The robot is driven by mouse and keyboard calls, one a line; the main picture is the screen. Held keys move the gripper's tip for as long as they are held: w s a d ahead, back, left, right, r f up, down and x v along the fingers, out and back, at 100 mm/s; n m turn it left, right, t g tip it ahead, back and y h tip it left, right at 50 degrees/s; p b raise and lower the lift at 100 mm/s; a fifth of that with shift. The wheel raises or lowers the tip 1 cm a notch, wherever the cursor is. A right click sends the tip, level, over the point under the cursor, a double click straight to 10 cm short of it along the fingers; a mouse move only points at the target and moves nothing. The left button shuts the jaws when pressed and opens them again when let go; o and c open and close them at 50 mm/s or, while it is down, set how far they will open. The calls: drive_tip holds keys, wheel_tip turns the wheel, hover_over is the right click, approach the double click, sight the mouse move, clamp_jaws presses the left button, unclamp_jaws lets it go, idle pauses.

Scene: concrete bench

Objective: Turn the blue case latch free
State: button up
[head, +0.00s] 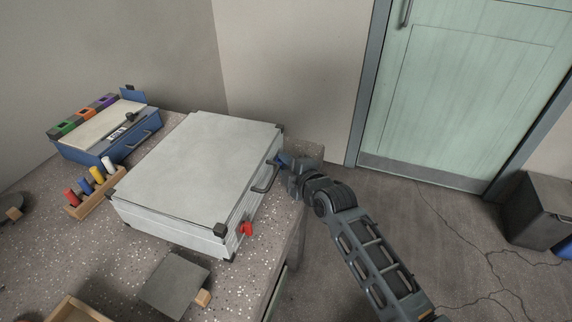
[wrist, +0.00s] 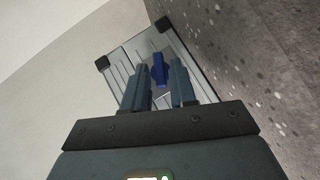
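A large pale grey case (head: 200,165) with black corners lies closed on the bench. The blue latch (wrist: 159,70) is on its front side, near the far corner; in the head view it shows as a small blue bit (head: 282,160) beside my gripper. My gripper (head: 290,166) is at the case's front side, past the dark handle (head: 266,178). In the wrist view my gripper's two fingers (wrist: 160,88) are apart, with the latch between and just beyond their tips. I cannot tell whether they touch it. A red latch (head: 246,229) sits at the near corner.
On the speckled bench (head: 110,245), a blue case (head: 125,140) and a wooden rack (head: 95,194) of coloured pegs stand at the left. A dark grey plate (head: 172,283) lies near the front. Open floor lies right of the bench edge.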

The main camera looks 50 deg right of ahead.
clamp_jaws()
drive_tip(key=shift+r+p, duration=0.1)
drive_tip(key=shift+p, duration=0.2)
drive_tip(key=shift+r+m+g+p, duration=0.2)
drive_tip(key=shift+m+g+p, duration=0.2)
drive_tip(key=shift+p, duration=0.15)
drive_tip(key=y+p, duration=0.1)
drive_tip(key=m+g+y+p, duration=0.1)
drive_tip(key=p, duration=0.1)
drive_tip(key=shift+w+d+r+m+g+y, duration=0.1)
drive_tip(key=shift+d+r+m+g+y, duration=0.1)
drive_tip(key=shift+r+m+g+y, duration=0.1)
drive_tip(key=m+g+y+p, duration=0.1)
drive_tip(key=m+y+p, duration=0.1)
drive_tip(key=shift+w+d+g+y+p, duration=0.15)
drive_tip(key=shift+d+g+y+p, duration=0.15)
drive_tip(key=shift+g+y, duration=0.1)
drive_tip(key=shift+d+m+g+y+p, duration=0.25)
drive_tip(key=shift+m+g+y+p, duration=0.4)
drive_tip(key=shift+y, duration=0.85)
drive_tip(key=shift+f+m, duration=0.1)
drive_tip(key=shift+m, duration=0.15)
